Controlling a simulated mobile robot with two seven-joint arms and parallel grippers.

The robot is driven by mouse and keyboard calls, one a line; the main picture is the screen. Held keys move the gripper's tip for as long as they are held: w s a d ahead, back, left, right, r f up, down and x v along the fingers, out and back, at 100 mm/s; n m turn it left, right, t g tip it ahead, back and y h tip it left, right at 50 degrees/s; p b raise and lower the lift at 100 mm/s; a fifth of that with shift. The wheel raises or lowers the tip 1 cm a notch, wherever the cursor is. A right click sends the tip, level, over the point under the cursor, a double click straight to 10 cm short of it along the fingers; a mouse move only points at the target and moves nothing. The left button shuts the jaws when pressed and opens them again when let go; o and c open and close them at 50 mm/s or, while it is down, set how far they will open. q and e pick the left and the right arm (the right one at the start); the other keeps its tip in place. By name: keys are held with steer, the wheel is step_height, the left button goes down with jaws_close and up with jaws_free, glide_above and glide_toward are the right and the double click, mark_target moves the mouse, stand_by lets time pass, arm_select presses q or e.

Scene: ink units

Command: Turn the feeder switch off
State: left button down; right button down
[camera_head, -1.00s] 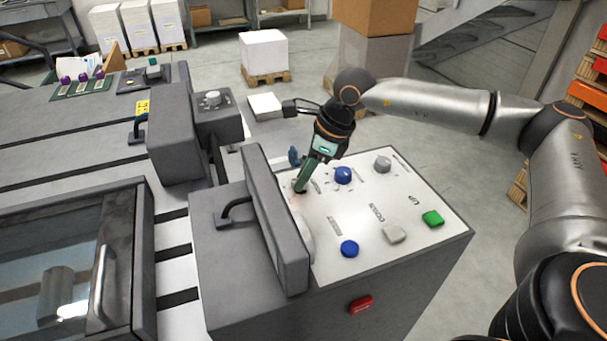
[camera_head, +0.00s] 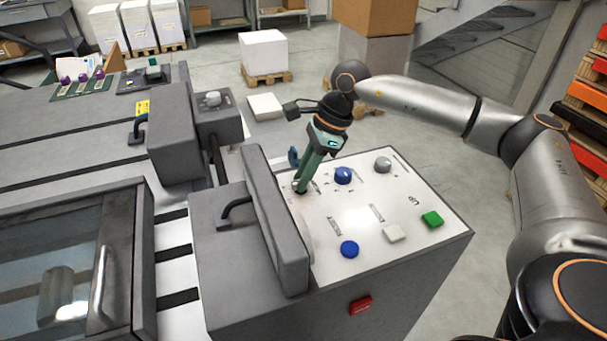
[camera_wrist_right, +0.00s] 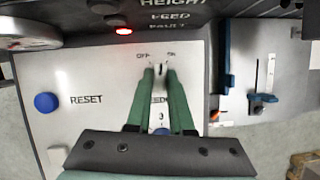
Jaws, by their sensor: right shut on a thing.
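The feeder switch (camera_wrist_right: 159,69) is a small knob on the white panel, under the printed words OFF and ON, seen in the right wrist view. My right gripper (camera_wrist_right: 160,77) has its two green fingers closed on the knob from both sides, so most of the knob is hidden. Its exact turn is hard to read. In the head view my right gripper (camera_head: 300,188) reaches down to the far left part of the white panel (camera_head: 320,222), beside the grey upright cover. My left gripper is not in view.
Blue buttons (camera_head: 343,176) (camera_head: 349,249), grey-white buttons (camera_head: 383,165) and a green button (camera_head: 432,219) sit on the panel. A red button (camera_head: 360,305) is on the front face. A grey upright cover (camera_head: 272,220) stands left of the gripper. A red lamp (camera_wrist_right: 124,31) glows.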

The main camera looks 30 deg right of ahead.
steer(key=n, duration=0.2)
steer(key=n+g, duration=0.1)
steer(key=n, duration=0.1)
steer(key=shift+w+n+g, duration=0.15)
steer(key=shift+n+g, duration=0.75)
steer(key=shift+n, duration=0.9)
steer(key=c, duration=0.8)
jaws_free()
steer(key=v, duration=1.2)
steer(key=shift+d+r, duration=0.15)
steer(key=shift+r, duration=0.1)
